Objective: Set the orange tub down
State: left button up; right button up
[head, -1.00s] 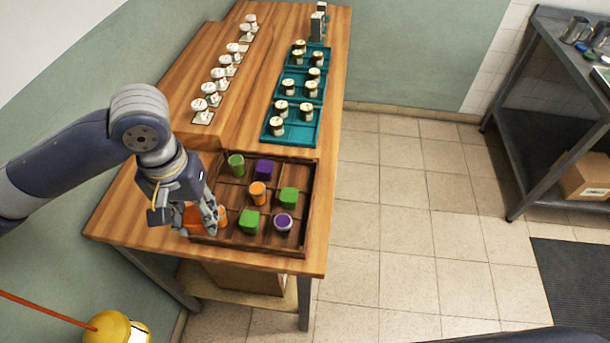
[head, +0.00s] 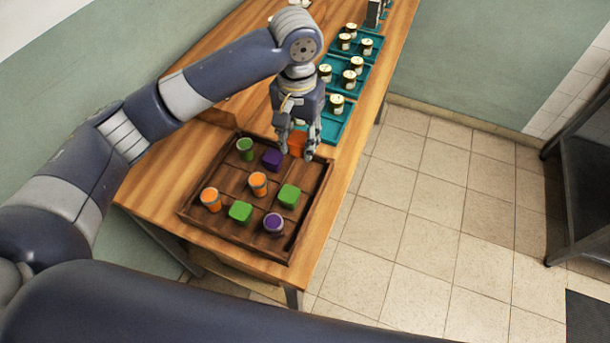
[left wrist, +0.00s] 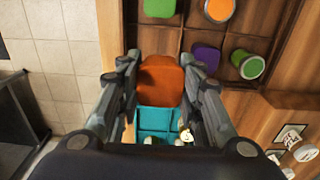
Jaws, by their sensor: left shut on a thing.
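The orange tub (head: 297,140) is between the fingers of my left gripper (head: 297,150), which is shut on it. In the left wrist view the tub (left wrist: 160,80) shows its broad orange face, with a finger on each side. The gripper points down at the far right corner of the brown compartment tray (head: 322,187). I cannot tell whether the tub touches anything below. The tray holds a purple tub (head: 271,158), two green tubs (head: 288,195), two orange jars (head: 258,182), a green jar (head: 245,148) and a purple jar (head: 273,222). My right gripper is not in view.
Teal trays (head: 337,128) with several lidded jars (head: 349,77) stand right behind the gripper. The wooden table (head: 165,175) has bare space left of the brown tray. Tiled floor (head: 420,210) lies to the right, with a dark metal table (head: 585,180) beyond.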

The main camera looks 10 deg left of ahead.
aim_at(303, 177)
pick_arm(q)
jog(key=shift+w+d+f, duration=0.15)
jog(key=shift+d+f, duration=0.05)
jog(key=shift+f, duration=0.4)
jog(key=shift+w+d+f, duration=0.1)
jog(key=shift+d+f, duration=0.05)
jog(key=shift+f, duration=0.4)
notch_tip(303, 177, down, 2)
jog(key=shift+w+f+p, duration=0.1)
jog(key=shift+f+p, duration=0.15)
jog(key=shift+p, duration=0.15)
jog(key=shift+f, duration=0.35)
notch_tip(303, 177, down, 5)
jog(key=shift+r+p, duration=0.1)
jog(key=shift+p, duration=0.25)
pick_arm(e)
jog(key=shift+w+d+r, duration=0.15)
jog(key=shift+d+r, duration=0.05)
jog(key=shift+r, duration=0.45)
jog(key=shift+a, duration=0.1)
pick_arm(q)
jog(key=o, duration=1.1)
jog(key=shift+c, duration=0.2)
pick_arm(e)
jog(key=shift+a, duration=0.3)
